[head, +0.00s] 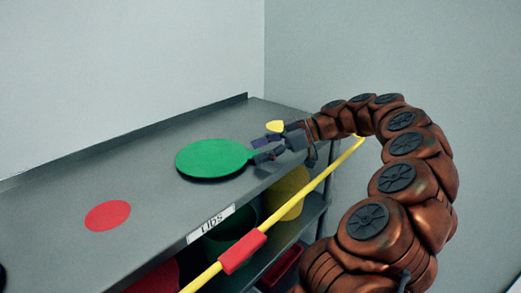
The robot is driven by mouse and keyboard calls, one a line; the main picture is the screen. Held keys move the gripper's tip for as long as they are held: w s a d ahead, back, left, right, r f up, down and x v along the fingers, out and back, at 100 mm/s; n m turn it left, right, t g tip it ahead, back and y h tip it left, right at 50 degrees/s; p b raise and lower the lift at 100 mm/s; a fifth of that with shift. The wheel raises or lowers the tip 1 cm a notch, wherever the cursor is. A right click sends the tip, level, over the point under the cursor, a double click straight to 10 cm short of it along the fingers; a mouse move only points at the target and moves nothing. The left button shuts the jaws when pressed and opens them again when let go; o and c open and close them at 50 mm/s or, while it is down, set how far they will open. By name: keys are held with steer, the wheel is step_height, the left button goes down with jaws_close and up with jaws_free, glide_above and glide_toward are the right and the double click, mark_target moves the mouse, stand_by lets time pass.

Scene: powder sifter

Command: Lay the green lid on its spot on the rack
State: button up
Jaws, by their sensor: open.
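The green lid (213,159) is a flat round disc with a short tab on its right side. It lies flat or nearly flat at the top of the grey rack (150,180), toward the rear right. Any mark beneath it is hidden. My gripper (264,152) is at the lid's tab, coming from the right, with its jaws open. I cannot tell whether the fingers still touch the tab.
A flat red disc (108,216) is on the rack top at left. A "LIDS" label (211,223) is on the front edge. A yellow bar (320,179) with a red sleeve (242,251) runs along the front. A yellow container (287,193) and others stand on the shelf below.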

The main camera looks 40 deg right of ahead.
steer(key=b+v, duration=0.1)
steer(key=v, duration=0.2)
steer(key=shift+d, duration=0.2)
steer(key=shift+v, duration=1.8)
steer(key=p+v, duration=0.1)
steer(key=p, duration=0.1)
steer(key=p+v, duration=0.2)
steer(key=shift+s+r, duration=0.1)
steer(key=shift+r, duration=0.2)
steer(key=shift+p+v, duration=0.85)
steer(key=shift+p, duration=0.3)
steer(key=shift+s+d+f, duration=0.1)
steer(key=shift+f, duration=0.1)
